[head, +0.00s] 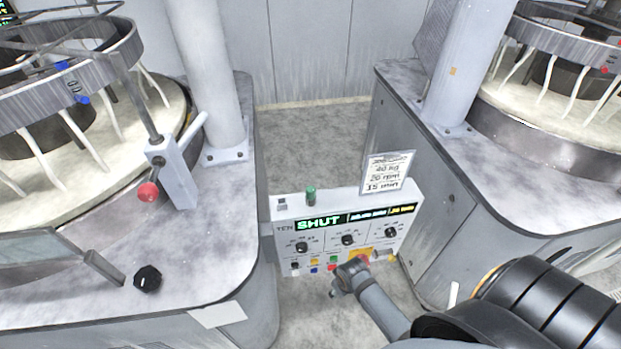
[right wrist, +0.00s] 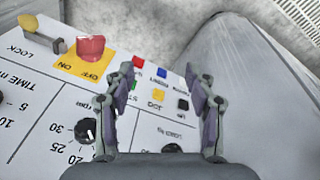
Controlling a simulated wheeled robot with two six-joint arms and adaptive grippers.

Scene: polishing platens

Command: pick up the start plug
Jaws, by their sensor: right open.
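A short green cylinder with a dark lower part, which looks like the start plug (head: 311,195), stands upright on top of the white control box (head: 290,212). It does not show in the right wrist view. My right gripper (head: 345,280) is in front of the lower part of the box's panel, below the plug and apart from it. In the right wrist view the right gripper (right wrist: 160,75) is open with nothing between its fingers, over the panel's coloured buttons. My left gripper is not in view.
A red switch (right wrist: 91,47) sits on a yellow ON/OFF plate beside the right gripper. A card (head: 387,172) stands at the box's top right. Polishing machines flank the box. A black knob (head: 147,278) and a red-ended lever (head: 148,192) are on the left machine.

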